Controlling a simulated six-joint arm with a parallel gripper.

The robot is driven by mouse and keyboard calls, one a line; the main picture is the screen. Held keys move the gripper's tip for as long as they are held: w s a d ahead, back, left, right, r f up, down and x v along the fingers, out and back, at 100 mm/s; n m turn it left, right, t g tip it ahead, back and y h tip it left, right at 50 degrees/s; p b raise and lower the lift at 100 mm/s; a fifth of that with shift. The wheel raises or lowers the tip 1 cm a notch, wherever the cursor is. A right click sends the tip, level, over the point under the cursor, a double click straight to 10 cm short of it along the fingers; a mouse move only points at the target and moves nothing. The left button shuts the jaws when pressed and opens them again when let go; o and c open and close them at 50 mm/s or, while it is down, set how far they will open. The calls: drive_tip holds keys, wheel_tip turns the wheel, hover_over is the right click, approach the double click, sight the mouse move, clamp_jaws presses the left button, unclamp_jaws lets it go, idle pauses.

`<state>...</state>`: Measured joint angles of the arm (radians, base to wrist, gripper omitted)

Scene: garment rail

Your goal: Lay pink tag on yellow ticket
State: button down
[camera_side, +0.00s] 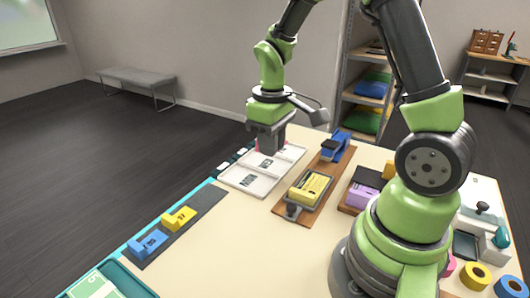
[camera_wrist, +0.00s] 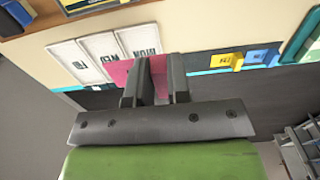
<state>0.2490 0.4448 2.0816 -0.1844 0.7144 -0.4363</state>
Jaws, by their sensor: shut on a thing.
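My gripper (camera_side: 270,150) is over the white sectioned tray and shut on the pink tag; it also shows in the wrist view (camera_wrist: 160,66). The pink tag (camera_wrist: 120,73) shows beside and between the fingers, which hide part of it. Only a sliver of pink shows in the side view (camera_side: 258,146). I cannot tell whether the tag touches the tray. A yellow block that looks like the yellow ticket (camera_side: 311,187) lies in a grey holder on a wooden board, right of the tray. A yellow piece shows at the wrist view's top edge (camera_wrist: 82,4).
The white tray (camera_side: 247,183) has dark-lettered sections. A blue device (camera_side: 335,146) stands at the wooden board's far end. A purple block (camera_side: 360,196) lies further right. Yellow (camera_side: 179,218) and blue (camera_side: 148,243) pieces sit on a dark strip at the left edge. The table's front middle is clear.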

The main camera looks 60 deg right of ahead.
hover_over(315, 189)
wheel_tip(315, 189, down, 4)
drive_tip(key=shift+f, duration=4.4)
drive_tip(key=shift+f, duration=0.3)
drive_tip(key=c, duration=0.5)
unclamp_jaws()
drive_tip(key=shift+r, duration=2.55)
drive_tip(key=shift+r, duration=2.5)
